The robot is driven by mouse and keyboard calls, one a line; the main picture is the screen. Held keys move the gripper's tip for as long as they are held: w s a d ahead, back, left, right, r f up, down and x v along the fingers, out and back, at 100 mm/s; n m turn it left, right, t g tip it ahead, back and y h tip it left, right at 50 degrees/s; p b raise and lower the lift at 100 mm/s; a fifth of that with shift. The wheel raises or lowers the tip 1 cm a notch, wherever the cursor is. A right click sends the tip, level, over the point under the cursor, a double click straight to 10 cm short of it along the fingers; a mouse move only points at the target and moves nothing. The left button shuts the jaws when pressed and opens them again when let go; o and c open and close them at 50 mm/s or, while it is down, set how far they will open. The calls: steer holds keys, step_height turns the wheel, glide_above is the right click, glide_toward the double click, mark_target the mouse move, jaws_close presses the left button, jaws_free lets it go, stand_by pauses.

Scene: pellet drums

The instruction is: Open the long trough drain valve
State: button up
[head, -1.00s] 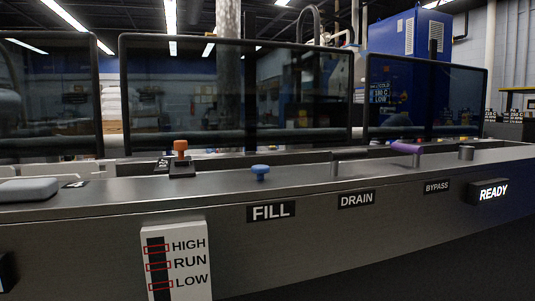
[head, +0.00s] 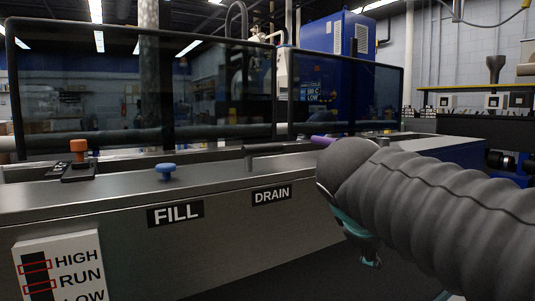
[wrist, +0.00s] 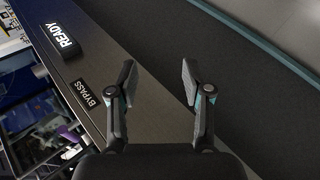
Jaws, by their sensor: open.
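The drain valve lever (head: 265,148), with a dark grip on a short metal post, lies level on the trough's top ledge above the DRAIN label (head: 272,195) in the head view. My gripper (wrist: 158,82) is open and empty in the wrist view, over the dark floor beside the trough front. In the head view my grey-sleeved arm reaches in from the right, and my gripper's teal parts (head: 357,235) show right of the DRAIN label, apart from the lever. My arm hides the BYPASS label there; the wrist view shows it (wrist: 87,93).
A blue knob (head: 166,172) stands above the FILL label (head: 175,214). An orange-topped switch (head: 78,150) is further left. A purple handle (head: 322,140) sits just right of the lever, partly behind my arm. Dark clear panels (head: 225,90) stand behind the ledge.

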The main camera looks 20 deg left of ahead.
steer(key=w+a+r+n+t, duration=0.1)
steer(key=a+r+n+t, duration=0.15)
steer(key=a+r, duration=0.35)
steer(key=w+a+r+n+t, duration=0.1)
steer(key=w+a+r+n, duration=0.15)
steer(key=a, duration=0.65)
steer(key=n+t+b, duration=0.1)
steer(key=n+t, duration=0.2)
glide_toward(262, 149)
steer(key=shift+h, duration=0.3)
steer(key=x, duration=0.4)
steer(key=a+x, duration=0.1)
steer(key=x, duration=0.7)
steer(key=shift+w+a+b, duration=0.2)
steer(key=shift+a+b, duration=0.05)
steer(key=shift+b, duration=0.05)
